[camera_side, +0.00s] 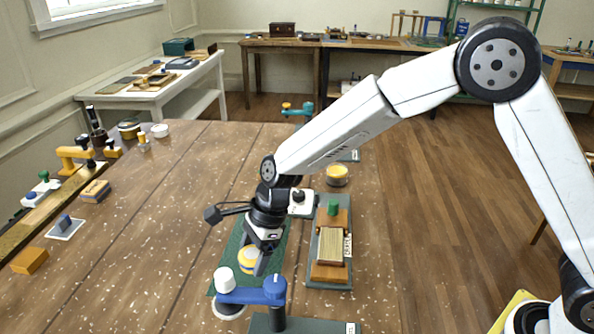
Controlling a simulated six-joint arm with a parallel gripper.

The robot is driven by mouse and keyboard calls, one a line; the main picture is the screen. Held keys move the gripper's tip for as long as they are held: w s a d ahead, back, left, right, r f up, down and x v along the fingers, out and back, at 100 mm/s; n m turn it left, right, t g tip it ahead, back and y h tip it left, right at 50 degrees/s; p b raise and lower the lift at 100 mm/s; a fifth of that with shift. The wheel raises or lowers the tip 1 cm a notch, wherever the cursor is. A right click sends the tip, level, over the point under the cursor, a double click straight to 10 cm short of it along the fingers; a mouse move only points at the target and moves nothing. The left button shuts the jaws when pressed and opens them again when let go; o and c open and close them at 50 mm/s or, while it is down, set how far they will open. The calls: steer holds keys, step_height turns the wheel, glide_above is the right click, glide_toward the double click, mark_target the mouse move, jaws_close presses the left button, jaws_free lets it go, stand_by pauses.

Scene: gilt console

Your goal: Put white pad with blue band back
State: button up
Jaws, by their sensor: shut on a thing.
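My gripper (257,258) points down over a dark green mat (226,248) at the table's front. Its fingers are shut on a round yellow-orange piece with a pale band (246,261), partly hidden by the fingers. Just in front stands a blue arm (252,293) on a post, with a white knob (225,281) on its end. A white round pad (229,310) with a dark band sits below that end. I cannot tell for sure which piece is the white pad with blue band.
A grey-green stand (315,278) with a wooden block and green knob is close on the right. A yellow round tin (337,175) is behind it. Tools and blocks line the left edge, including an orange block (30,261). The table's middle left is clear.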

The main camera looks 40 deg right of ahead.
mark_target(253, 267)
steer(key=shift+w+a+f, duration=0.1)
steer(key=shift+w+f, duration=0.05)
steer(key=shift+f, duration=1.6)
steer(key=shift+f, duration=0.15)
steer(key=o, duration=1.2)
steer(key=v, duration=1.2)
